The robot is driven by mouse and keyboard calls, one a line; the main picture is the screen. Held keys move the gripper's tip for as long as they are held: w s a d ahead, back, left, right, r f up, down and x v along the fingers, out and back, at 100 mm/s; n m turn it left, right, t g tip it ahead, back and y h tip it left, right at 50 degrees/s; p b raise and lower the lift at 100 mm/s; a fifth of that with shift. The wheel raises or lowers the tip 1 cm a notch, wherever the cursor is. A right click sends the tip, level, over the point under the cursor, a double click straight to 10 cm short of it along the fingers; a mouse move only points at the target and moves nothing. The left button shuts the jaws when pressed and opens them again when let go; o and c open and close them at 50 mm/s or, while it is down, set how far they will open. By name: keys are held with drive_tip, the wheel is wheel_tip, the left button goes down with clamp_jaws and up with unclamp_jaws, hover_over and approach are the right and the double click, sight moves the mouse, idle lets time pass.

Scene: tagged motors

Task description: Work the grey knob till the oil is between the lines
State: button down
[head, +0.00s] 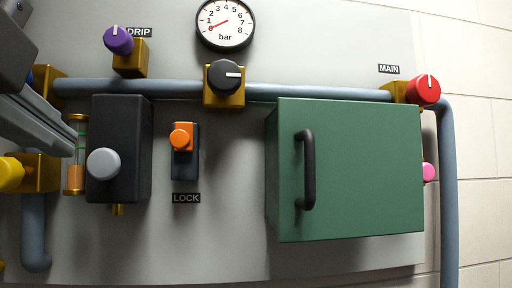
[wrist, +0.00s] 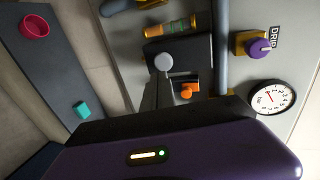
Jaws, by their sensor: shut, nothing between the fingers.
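The grey knob (head: 104,163) sits on the front of a dark box (head: 122,125); it also shows in the wrist view (wrist: 163,62). Left of the box stands a sight glass (head: 76,178) with gold caps, partly behind my gripper in the head view. Orange oil fills its lower part. Greenish line marks show higher on the glass, and the oil's top looks below them. My gripper (head: 70,150) is shut and empty, coming in from the upper left. In the wrist view its fingertips (wrist: 161,80) appear close to the grey knob; contact cannot be told.
An orange lock switch (head: 181,138) is right of the box. A purple DRIP knob (head: 118,40), black knob (head: 224,75) and gauge (head: 224,25) are above. A yellow knob (head: 10,174) is at left. A green cabinet (head: 370,170) with a handle juts out right.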

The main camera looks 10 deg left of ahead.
drive_tip(key=shift+p+v, duration=0.3)
drive_tip(key=shift+v, duration=2.4)
